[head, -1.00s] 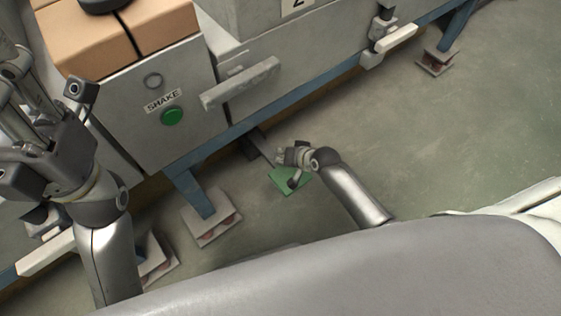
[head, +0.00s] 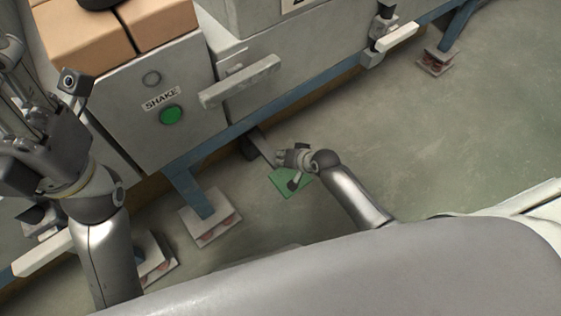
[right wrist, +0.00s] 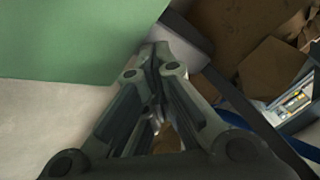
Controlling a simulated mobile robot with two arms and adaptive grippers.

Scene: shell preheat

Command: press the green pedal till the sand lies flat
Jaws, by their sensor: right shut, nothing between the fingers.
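The green pedal (head: 291,184) is a flat plate low near the floor, at the end of a dark bar from under the machine. My right gripper (head: 281,158) is over the pedal's far edge and partly covers it. In the right wrist view the pedal (right wrist: 70,40) fills the upper left, and the fingers of my right gripper (right wrist: 154,58) are closed together beside its edge, with nothing between them. Whether they touch it I cannot tell. My left gripper (head: 22,120) is up at the left, its fingertips partly out of frame. No sand is in view.
A grey box with a green SHAKE button (head: 171,115) stands beyond, with tan blocks (head: 165,22) on top. A pale handle bar (head: 240,82) juts from the machine. The floor (head: 440,140) to the right is clear.

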